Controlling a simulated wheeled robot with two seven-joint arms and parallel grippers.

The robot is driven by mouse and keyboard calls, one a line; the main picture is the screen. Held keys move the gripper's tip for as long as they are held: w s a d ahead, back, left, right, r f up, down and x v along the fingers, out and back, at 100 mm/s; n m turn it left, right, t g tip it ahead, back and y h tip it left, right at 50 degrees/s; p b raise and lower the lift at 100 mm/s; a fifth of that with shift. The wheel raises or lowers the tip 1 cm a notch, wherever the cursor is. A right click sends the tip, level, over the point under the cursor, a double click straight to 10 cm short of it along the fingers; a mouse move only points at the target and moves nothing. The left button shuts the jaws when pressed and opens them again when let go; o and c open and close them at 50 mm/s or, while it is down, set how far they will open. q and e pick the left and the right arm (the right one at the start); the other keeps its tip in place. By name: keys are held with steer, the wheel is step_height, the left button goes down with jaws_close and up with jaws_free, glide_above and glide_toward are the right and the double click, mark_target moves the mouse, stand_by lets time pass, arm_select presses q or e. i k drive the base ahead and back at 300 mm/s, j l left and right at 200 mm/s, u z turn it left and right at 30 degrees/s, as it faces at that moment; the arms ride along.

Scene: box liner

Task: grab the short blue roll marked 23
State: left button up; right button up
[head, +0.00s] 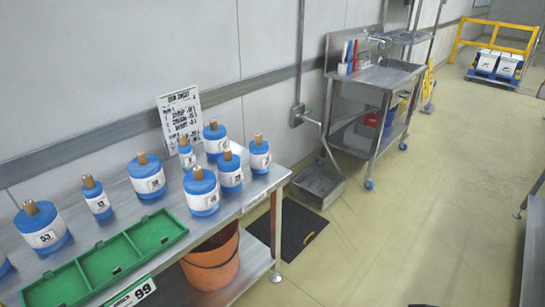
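Several blue rolls with white labels and brown cores stand upright on the steel table (250,190) at the left in the head view. Narrower ones are a roll at the left (97,203), one at the back (187,159), one in the middle (231,178) and one at the right (260,158). Wider ones include a roll at the front left (44,239), whose label seems to read 53. The other labels are too small to read surely, so I cannot tell which roll is marked 23.
A green divided tray (110,262) lies along the table's front edge, before the rolls. A printed sign (180,118) stands behind them. An orange bucket (212,262) is under the table. A steel sink (378,78) stands further back.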

mark_target(260, 157)
steer(key=u, duration=0.35)
steer(key=i+l+u, duration=0.1)
steer(key=u, duration=0.25)
steer(key=i+l+u, duration=0.1)
steer(key=u, duration=0.25)
steer(key=i+l+u, duration=0.4)
steer(key=l, duration=0.25)
steer(key=l+u, duration=0.25)
steer(key=i+l+u, duration=0.2)
steer(key=l, duration=0.9)
steer(key=i+l, duration=0.15)
steer(key=l, duration=0.5)
steer(key=u, duration=0.05)
